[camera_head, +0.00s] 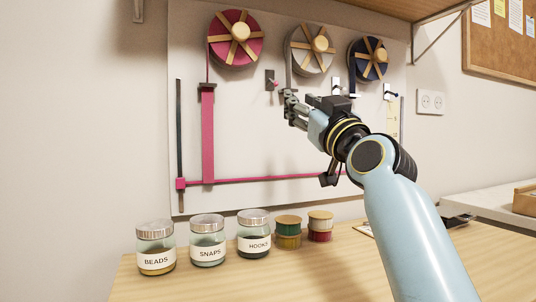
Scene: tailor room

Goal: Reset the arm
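My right arm (410,230) comes in from the lower right and reaches up toward the wall panel. My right gripper (290,104) is in front of the panel (250,135), just below the grey-white ribbon reel (311,50). Its fingers are small and dark against the grey ribbon, and I cannot tell whether they are open, shut or touching the ribbon. My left arm and gripper are not in view.
A pink reel (235,38) and a navy reel (368,60) flank the grey one. A pink ribbon (208,138) hangs at left. Jars of beads (156,262), snaps (208,253) and hooks (254,246), and thread spools (288,240), stand on the wooden table. The front tabletop is clear.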

